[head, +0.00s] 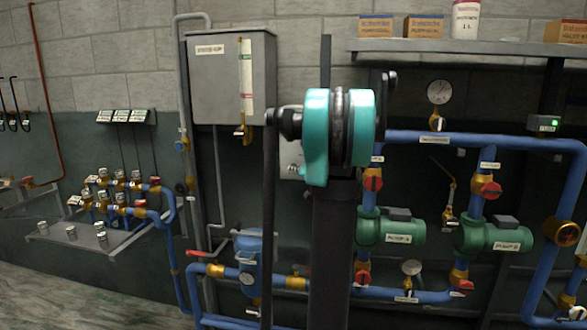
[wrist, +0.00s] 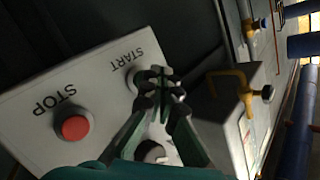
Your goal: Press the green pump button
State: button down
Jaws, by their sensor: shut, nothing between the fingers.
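A pale control panel (wrist: 100,92) fills the left and middle of the wrist view, with its lettering upside down. It has a red button (wrist: 75,128) by the word STOP. By the word START is a round button ring (wrist: 131,80), its centre partly covered by my fingers; I cannot see any green on it. My gripper (wrist: 160,78) is shut and empty, its fingertips over or just beside the START button; I cannot tell if they touch it. In the head view the panel (head: 291,165) shows only partly behind my arm, and my gripper is hidden.
A dark knob (wrist: 150,152) sits behind my fingers. A grey box with a yellow pipe (wrist: 240,88) is close on the right. In the head view, blue pipes (head: 450,138), green pumps (head: 398,232) and a grey cabinet (head: 215,85) surround the panel.

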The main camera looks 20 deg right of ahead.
jog(key=shift+s, duration=0.1)
jog(key=shift+s+a, duration=0.7)
jog(key=shift+s, duration=0.3)
jog(key=shift+s+a, duration=0.7)
jog(key=shift+s, duration=0.3)
jog(key=shift+a, duration=0.1)
jog(key=s+a+f+n+g+y, duration=0.1)
jog(key=s+a+f+n+g, duration=0.15)
jog(key=s+a+f, duration=0.55)
jog(key=s+a+f+n+g+y, duration=0.1)
jog(key=s+a+f+g, duration=0.4)
jog(key=a, duration=0.6)
jog(key=s+f+n+g+h, duration=0.1)
jog(key=s+f+g+h, duration=0.1)
jog(key=s+f, duration=0.5)
jog(key=s+a+f+g+h, duration=0.1)
jog(key=s+f, duration=0.6)
jog(key=s, duration=0.9)
jog(key=shift+f+n+g+h, duration=0.35)
jog(key=shift+g+h, duration=0.3)
jog(key=shift+h, duration=0.45)
